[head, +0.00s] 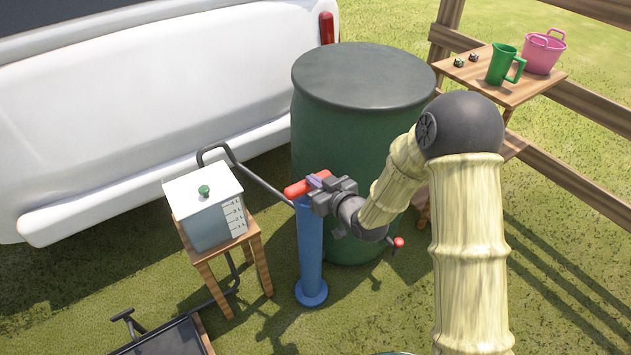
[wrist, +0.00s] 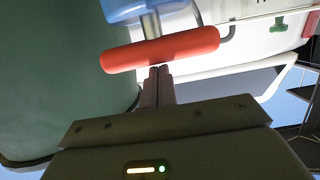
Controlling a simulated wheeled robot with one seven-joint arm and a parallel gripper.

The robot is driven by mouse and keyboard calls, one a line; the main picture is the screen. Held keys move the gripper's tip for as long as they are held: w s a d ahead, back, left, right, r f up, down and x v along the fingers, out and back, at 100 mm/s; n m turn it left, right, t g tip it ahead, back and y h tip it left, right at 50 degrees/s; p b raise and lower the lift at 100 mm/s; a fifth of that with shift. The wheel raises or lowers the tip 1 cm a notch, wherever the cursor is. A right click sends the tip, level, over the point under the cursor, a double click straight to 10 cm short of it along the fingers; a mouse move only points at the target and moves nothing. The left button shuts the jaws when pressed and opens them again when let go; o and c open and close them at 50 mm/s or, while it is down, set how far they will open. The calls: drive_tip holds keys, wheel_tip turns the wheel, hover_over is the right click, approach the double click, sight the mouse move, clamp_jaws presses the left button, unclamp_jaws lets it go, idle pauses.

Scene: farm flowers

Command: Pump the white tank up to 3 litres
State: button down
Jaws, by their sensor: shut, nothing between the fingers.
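The white tank (head: 205,222) stands on a small wooden stool, with a green knob on its lid and a marked scale on its right face. The liquid level is too small to read. The blue pump (head: 311,250) stands upright on the grass, and a dark hose runs from it towards the tank. Its red handle (head: 296,189) sits close above the pump body; a short grey rod shows between them in the wrist view (wrist: 151,24). My gripper (head: 318,180) is shut and empty, its fingertips (wrist: 157,70) right at the red handle; I cannot tell whether they touch.
A large green barrel (head: 358,130) with a red tap stands just behind the pump. A white vehicle (head: 130,95) is behind the tank. A wooden table (head: 510,92) at the right holds a green jug and pink bucket. A dark tray (head: 168,342) lies front left.

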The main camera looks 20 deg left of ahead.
drive_tip(key=s+d+r+p, duration=0.3)
drive_tip(key=s+d+r, duration=0.3)
drive_tip(key=d, duration=0.1)
drive_tip(key=shift+s+d+r, duration=0.15)
drive_tip(key=shift+d, duration=0.05)
idle(1.2)
